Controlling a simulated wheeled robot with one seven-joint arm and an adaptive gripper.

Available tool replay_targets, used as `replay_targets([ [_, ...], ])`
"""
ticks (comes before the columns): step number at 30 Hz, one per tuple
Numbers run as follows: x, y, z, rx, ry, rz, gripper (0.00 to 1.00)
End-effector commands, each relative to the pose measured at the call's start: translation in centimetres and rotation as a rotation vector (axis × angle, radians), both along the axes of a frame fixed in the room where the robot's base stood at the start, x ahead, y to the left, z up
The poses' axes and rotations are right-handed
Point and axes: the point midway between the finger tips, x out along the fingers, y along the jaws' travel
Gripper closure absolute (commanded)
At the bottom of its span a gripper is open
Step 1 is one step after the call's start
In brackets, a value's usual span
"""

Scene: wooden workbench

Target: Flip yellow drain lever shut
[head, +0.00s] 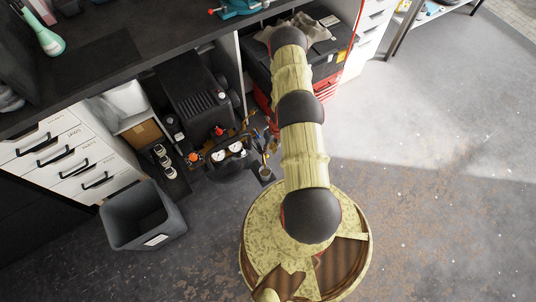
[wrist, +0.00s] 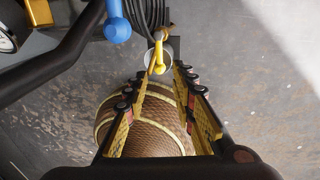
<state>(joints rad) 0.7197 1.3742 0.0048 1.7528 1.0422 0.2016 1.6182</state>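The yellow drain lever (wrist: 159,56) shows in the wrist view, upper middle, above a round pale grey cup-like part (wrist: 151,64). Its narrow body runs up and down the picture. My gripper (wrist: 160,82) is open, with one finger on each side of the picture's middle. The lever lies just beyond the fingertips, roughly between them. I see no contact, and the gap in depth is hard to judge. In the head view the black compressor (head: 192,95) with gauges stands under the bench. My arm hides much of the space beside it, and I cannot make out the lever or gripper there clearly.
A blue lever (wrist: 117,29) and a black hose (wrist: 147,12) lie close above the yellow lever. A thick black bar (wrist: 62,50) crosses at the left. A grey bin (head: 141,216) stands left of the compressor. Red-and-black toolboxes (head: 325,58) stand right. Floor at right is open.

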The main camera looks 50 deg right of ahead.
Motion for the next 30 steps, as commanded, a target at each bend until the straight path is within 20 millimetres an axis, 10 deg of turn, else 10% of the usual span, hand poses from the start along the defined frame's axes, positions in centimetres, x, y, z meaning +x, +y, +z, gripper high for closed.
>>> replay_targets([
  [19, 0.2, 0.7, -3.8, -0.001, -0.001, 0.001, 0.75],
  [30, 0.2, 0.7, -3.8, -0.001, -0.001, 0.002, 0.96],
])
